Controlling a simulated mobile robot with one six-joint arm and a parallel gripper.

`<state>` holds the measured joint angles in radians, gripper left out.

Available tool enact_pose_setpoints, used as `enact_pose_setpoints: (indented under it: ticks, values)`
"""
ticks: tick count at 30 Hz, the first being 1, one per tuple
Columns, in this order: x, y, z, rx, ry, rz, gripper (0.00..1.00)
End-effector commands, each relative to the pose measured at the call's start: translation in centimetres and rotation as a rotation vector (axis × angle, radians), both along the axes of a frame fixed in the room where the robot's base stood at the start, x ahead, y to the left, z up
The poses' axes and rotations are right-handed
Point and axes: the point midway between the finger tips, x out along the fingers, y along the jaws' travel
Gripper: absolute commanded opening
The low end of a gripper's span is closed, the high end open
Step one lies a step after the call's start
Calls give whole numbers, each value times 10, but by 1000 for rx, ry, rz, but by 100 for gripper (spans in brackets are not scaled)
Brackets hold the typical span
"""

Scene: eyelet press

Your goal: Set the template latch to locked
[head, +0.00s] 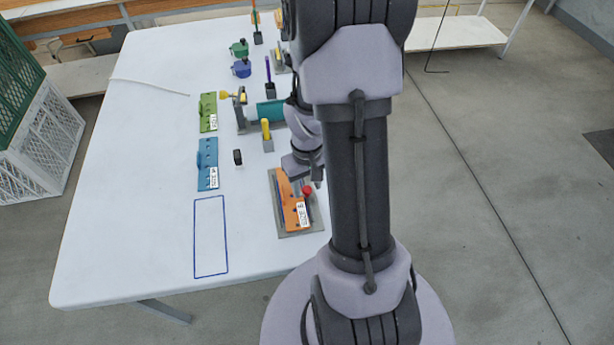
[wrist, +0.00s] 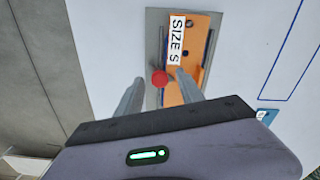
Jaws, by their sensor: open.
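An orange template (head: 290,205) with a white label lies on a grey base plate (head: 286,234) near the table's front right. The label reads "SIZE S" in the wrist view. A latch with a round red knob (head: 307,190) sits at the template's right side; the knob also shows in the wrist view (wrist: 159,78). My gripper (wrist: 160,80) is open and empty. In the wrist view the red knob appears between its fingertips; I cannot tell the height gap. In the head view my gripper (head: 308,184) is just beyond the knob, partly hidden by my arm.
A blue template (head: 207,165) and a green template (head: 208,113) lie to the left. A blue outlined rectangle (head: 211,238) on the table (head: 120,220) is empty.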

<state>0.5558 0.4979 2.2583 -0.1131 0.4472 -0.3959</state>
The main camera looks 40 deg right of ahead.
Motion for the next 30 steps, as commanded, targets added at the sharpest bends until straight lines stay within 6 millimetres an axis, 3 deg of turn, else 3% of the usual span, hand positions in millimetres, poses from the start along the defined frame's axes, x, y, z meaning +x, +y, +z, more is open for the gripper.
enact_pose_setpoints:
  ticks: [5,12,16,21,30]
  values:
    - [1,-1,43,-3,-4,1,45]
    - [1,-1,124,-4,-5,0,45]
    - [1,0,154,-2,-4,1,45]
    - [1,0,171,-2,-3,1,45]
    - [0,0,171,0,-1,1,45]
